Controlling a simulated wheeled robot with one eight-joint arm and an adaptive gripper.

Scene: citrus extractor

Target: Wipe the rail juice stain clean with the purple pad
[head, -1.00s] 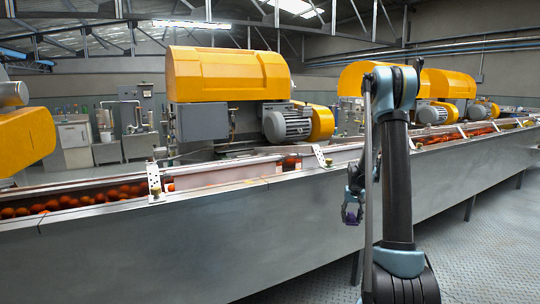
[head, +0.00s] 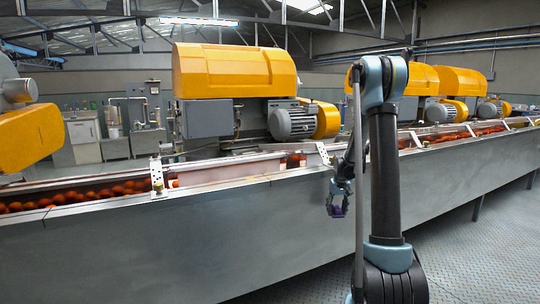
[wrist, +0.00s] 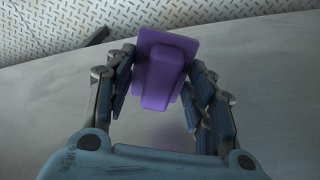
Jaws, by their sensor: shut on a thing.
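In the wrist view, my gripper (wrist: 158,88) is shut on the purple pad (wrist: 163,72), holding its raised grip block between the fingers. The pad's flat plate shows around and beyond the block. In the head view, my gripper (head: 337,204) hangs in front of the conveyor's grey side wall, below its top rail, with a small patch of purple pad (head: 341,211) showing. The top rail (head: 100,205) of the conveyor runs across the picture. I cannot make out a juice stain on it, and part of the rail is behind my arm.
Oranges (head: 95,195) lie in the trough behind the rail. Metal brackets (head: 156,176) stand up from the rail. A yellow-hooded machine (head: 235,72) with a grey motor (head: 293,123) stands behind. The patterned floor (head: 480,250) at the right is clear.

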